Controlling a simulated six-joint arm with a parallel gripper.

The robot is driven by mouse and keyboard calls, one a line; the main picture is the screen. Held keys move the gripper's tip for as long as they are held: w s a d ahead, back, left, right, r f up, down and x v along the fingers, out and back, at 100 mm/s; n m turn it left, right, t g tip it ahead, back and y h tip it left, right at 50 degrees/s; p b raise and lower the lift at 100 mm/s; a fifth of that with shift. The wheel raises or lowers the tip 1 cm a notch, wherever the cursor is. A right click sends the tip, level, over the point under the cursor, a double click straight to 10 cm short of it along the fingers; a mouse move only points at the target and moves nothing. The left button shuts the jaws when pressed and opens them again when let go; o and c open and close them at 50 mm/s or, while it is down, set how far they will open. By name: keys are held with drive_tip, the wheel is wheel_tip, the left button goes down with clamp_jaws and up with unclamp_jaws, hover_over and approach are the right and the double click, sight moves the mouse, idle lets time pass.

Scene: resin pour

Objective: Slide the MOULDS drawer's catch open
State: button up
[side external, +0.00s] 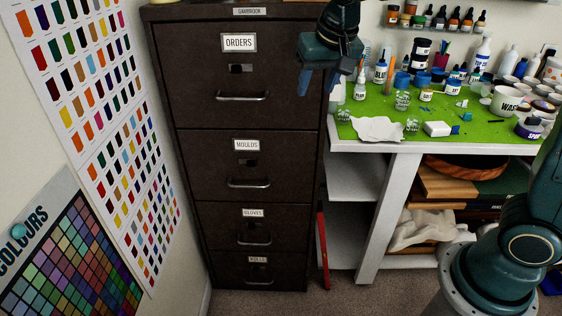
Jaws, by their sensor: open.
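The dark brown filing cabinet stands against the wall, with labelled drawers stacked in it. The MOULDS drawer (285,180) is second from the top and looks closed. Its white label (247,145) sits above a small dark catch (246,162), and a metal bar handle (248,183) is below. I cannot tell the catch's position at this size. My gripper (318,82) is open and points down in front of the cabinet's upper right edge, beside the ORDERS drawer. It is above and right of the MOULDS catch, apart from it. Nothing shows between its blue fingers.
The ORDERS drawer (285,75) is above, the GLOVES drawer (290,225) below; both look closed. A bench with a green mat (480,125), crowded with bottles and cups, stands right of the cabinet. A red upright object (323,250) is beside the cabinet. Colour charts (95,110) hang left.

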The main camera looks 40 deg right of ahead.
drive_tip(key=w+a+f+m, duration=0.2)
drive_tip(key=w+a+f, duration=0.1)
drive_tip(key=w+f, duration=0.65)
drive_tip(key=m+g+h, duration=0.1)
drive_tip(key=m+h, duration=0.1)
approach(250, 164)
drive_tip(key=v, duration=0.6)
drive_tip(key=shift+d, duration=0.2)
drive_tip(key=x, duration=1.3)
drive_tip(key=shift+f, duration=0.35)
drive_tip(key=shift+c, duration=0.4)
clamp_jaws()
